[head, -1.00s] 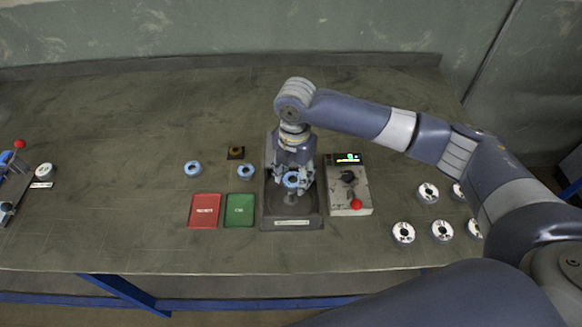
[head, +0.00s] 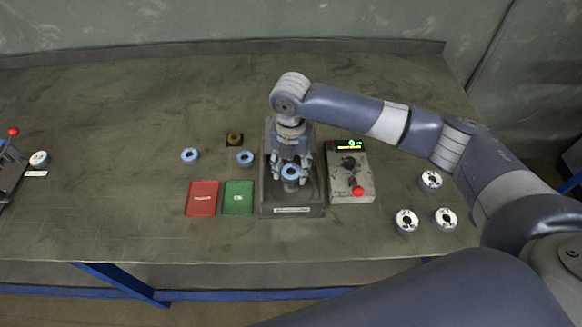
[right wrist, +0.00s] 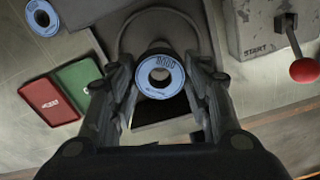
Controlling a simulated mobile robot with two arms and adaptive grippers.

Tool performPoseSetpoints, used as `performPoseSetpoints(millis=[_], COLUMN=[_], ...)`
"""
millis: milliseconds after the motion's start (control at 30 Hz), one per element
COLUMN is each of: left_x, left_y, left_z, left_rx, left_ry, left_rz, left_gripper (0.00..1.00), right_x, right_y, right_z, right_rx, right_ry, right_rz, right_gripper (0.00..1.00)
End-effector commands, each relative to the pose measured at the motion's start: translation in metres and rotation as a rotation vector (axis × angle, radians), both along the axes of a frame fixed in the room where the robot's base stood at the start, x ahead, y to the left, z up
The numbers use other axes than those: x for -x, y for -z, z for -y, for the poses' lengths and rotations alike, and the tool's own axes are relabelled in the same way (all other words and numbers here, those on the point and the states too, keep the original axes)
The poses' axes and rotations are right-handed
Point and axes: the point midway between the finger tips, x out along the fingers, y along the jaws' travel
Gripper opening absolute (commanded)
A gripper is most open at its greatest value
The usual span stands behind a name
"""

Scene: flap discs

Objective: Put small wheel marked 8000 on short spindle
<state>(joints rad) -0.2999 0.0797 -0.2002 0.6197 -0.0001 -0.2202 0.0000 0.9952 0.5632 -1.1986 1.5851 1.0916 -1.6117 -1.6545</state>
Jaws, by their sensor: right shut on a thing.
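My right gripper (head: 291,168) is shut on a small blue wheel (head: 290,173). It holds the wheel over the dark plate of a fixture (head: 291,205). In the right wrist view the blue wheel (right wrist: 158,91) lies flat between the fingers, its marking facing up but too small to read surely. Its centre hole is open and I see no spindle tip standing through it. The spindle itself is hidden below the wheel, so I cannot tell whether they touch. Two other blue wheels (head: 190,155) and (head: 244,158) lie on the table to the left. My left gripper is not in view.
A grey box (head: 349,185) with a lit display, a dark knob and a red ball stands right of the fixture. A red card (head: 202,198) and a green card (head: 237,198) lie left. Several white wheels (head: 406,221) lie right. A red-knobbed device (head: 12,160) stands far left.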

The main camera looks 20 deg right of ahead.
Motion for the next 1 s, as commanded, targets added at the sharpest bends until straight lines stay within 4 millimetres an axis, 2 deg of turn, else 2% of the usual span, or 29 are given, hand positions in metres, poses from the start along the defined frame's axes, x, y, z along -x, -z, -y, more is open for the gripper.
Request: performPoseSetpoints(millis=[1000], left_x=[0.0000], left_y=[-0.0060], left_z=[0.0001], left_rx=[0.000], left_ry=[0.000], left_rz=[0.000], left_gripper=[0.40], right_x=[-0.0008], right_y=[0.0022], right_z=[-0.0003], right_rx=[-0.001], right_ry=[0.000], right_rz=[0.001], right_gripper=[0.20])
